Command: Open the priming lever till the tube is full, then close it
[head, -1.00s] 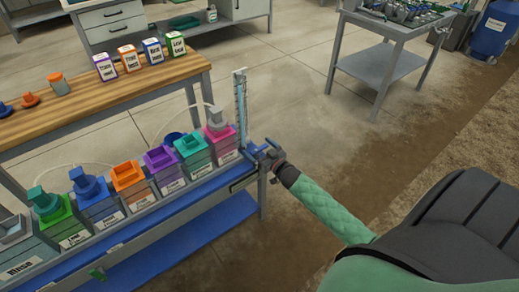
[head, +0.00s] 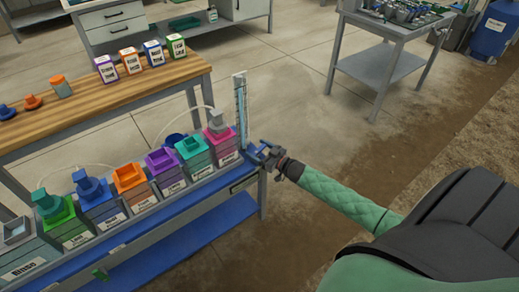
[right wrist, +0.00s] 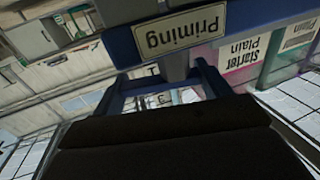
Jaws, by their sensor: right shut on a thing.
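The clear tube (head: 241,108) stands upright at the right end of the skid, with scale marks and a light blue tint. Its liquid level is too small to tell. My right gripper (head: 268,156) is at the skid's right end, just below and right of the tube. It is shut on the priming lever, which its fingers mostly hide in the head view. In the right wrist view, the fingers (right wrist: 160,88) reach to just under the upside-down "Priming" label (right wrist: 182,32). The lever's angle cannot be told. My left gripper is not in view.
Several coloured containers stand in a row on the blue skid (head: 222,178); the nearest to the tube is pink (head: 219,140). A wooden bench (head: 125,100) with labelled boxes is behind. A grey cart (head: 385,60) stands at the back right. Floor right of the skid is clear.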

